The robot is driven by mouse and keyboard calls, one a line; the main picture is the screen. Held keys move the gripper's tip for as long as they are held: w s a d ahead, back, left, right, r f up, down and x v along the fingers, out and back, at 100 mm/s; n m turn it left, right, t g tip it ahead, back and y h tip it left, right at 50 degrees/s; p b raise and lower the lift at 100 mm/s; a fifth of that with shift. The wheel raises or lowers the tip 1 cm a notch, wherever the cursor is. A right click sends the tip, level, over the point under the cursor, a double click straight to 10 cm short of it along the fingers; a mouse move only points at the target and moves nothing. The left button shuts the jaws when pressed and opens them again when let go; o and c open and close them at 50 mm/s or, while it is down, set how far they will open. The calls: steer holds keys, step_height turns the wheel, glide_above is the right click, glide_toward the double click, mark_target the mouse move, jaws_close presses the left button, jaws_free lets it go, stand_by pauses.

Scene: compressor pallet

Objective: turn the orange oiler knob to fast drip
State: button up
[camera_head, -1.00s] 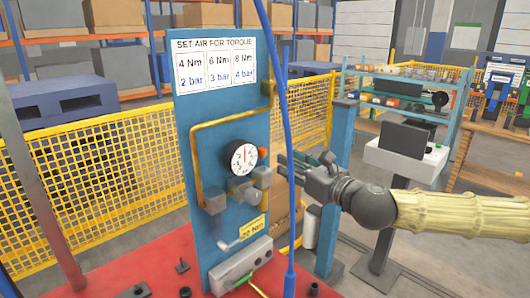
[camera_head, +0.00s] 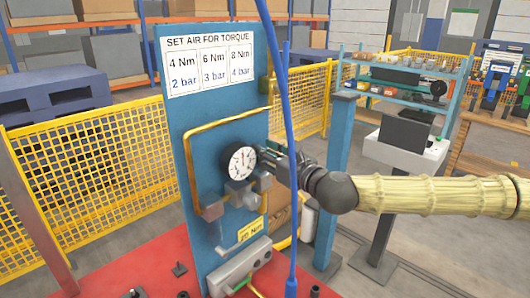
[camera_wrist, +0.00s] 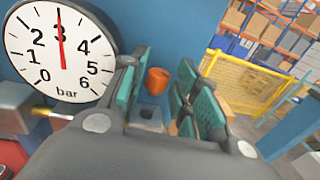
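The orange oiler knob (camera_wrist: 158,80) shows in the wrist view, on the blue panel's side, ahead of and between my teal finger pads. My gripper (camera_wrist: 161,68) is open, with one finger on each side of the knob in the picture; I see no clear contact. In the head view my gripper (camera_head: 268,160) is at the panel's right edge beside the pressure gauge (camera_head: 239,161), and it hides the knob. The gauge also shows large in the wrist view (camera_wrist: 60,50), with its red needle near 3 bar.
The blue panel (camera_head: 188,120) carries a torque chart (camera_head: 211,60), brass piping and grey fittings (camera_head: 240,193). A blue hose (camera_head: 284,120) hangs in front of it. A blue post (camera_head: 338,170) and a pedestal (camera_head: 405,150) stand to the right. Yellow fencing (camera_head: 90,180) is behind.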

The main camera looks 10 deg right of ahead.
jaws_close()
steer(key=shift+w+d+f+n+y+b, duration=0.15)
steer(key=shift+n+y+b, duration=0.2)
steer(key=shift+b, duration=0.35)
steer(key=n+g+y+b, duration=0.2)
steer(key=n+g+y, duration=0.1)
steer(key=n+g+y+b, duration=0.1)
steer(key=y+b, duration=0.1)
steer(key=shift+w+d+g, duration=0.25)
steer(key=shift+d+g, duration=0.05)
steer(key=shift+g, duration=0.1)
steer(key=n+g+y, duration=0.1)
steer(key=g, duration=0.1)
steer(key=n+g+y+p, duration=0.1)
steer(key=n+g, duration=0.1)
steer(key=n+g+y, duration=0.1)
steer(key=shift+w+d+r+g+p, duration=0.1)
steer(key=shift+w+r+g+p, duration=0.2)
steer(key=shift+w+r+g, duration=0.1)
steer(key=shift+w+f+n+g+y+p, duration=0.1)
steer(key=shift+n+g+y+p, duration=0.15)
steer(key=shift+n+g+p, duration=0.55)
steer(key=shift+w+f+n+g+y+p, duration=0.1)
steer(key=shift+n+g+y+p, duration=0.15)
steer(key=shift+n+g, duration=0.95)
steer(key=shift+g, duration=0.6)
